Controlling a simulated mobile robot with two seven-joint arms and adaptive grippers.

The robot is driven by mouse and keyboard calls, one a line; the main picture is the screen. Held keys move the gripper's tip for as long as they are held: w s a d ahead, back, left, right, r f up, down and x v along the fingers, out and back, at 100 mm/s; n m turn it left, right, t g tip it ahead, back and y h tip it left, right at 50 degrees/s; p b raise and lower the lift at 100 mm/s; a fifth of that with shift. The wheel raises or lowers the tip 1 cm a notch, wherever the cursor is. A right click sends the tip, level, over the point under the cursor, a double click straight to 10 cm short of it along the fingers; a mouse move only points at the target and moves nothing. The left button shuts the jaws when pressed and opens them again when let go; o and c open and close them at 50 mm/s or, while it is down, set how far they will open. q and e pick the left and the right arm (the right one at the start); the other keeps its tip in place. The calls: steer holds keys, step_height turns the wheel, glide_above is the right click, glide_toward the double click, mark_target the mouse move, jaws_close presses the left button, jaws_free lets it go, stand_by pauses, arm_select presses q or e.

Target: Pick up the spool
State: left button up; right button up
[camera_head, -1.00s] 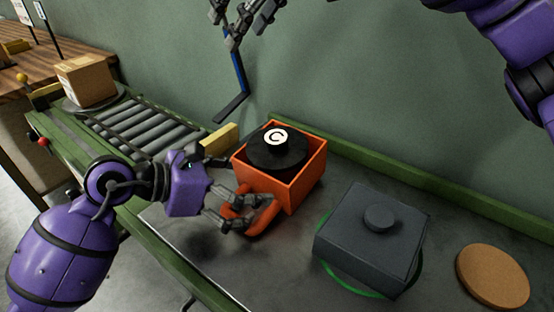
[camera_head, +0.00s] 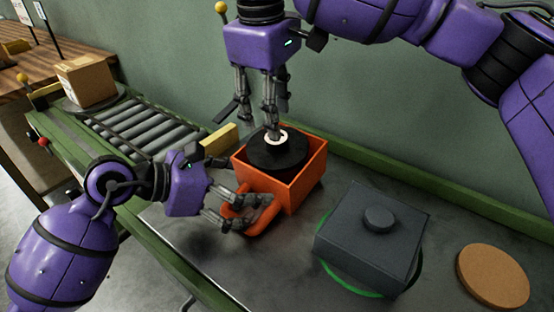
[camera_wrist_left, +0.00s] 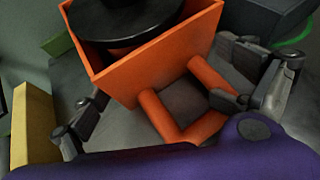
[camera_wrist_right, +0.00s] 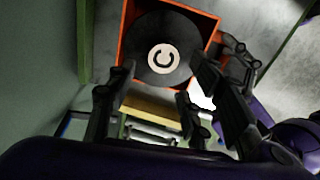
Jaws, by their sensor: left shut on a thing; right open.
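A black spool (camera_head: 278,158) sits inside an orange open box (camera_head: 308,178) on the grey bench. Its top knob carries a white label with a dark C, clear in the right wrist view (camera_wrist_right: 163,58). My left gripper (camera_head: 243,212) is shut on the box's orange handle (camera_wrist_left: 190,128), at the box's near left side. My right gripper (camera_head: 260,122) is open and points down above the spool, close to its knob. In the head view its fingers partly cover the knob, and I cannot tell whether they touch it.
A dark grey square block with a round knob (camera_head: 372,238) stands on a green ring to the right. A round cork disc (camera_head: 492,277) lies further right. A roller conveyor (camera_head: 140,127) with a cardboard box (camera_head: 88,80) is at left. The green wall is close behind.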

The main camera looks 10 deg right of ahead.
mark_target(279, 159)
steer(key=f, duration=0.3)
steer(key=d+f, duration=0.1)
steer(key=f, duration=0.1)
steer(key=shift+w, duration=0.3)
jaws_close()
steer(key=shift+a+r, duration=0.1)
steer(key=shift+r, duration=0.05)
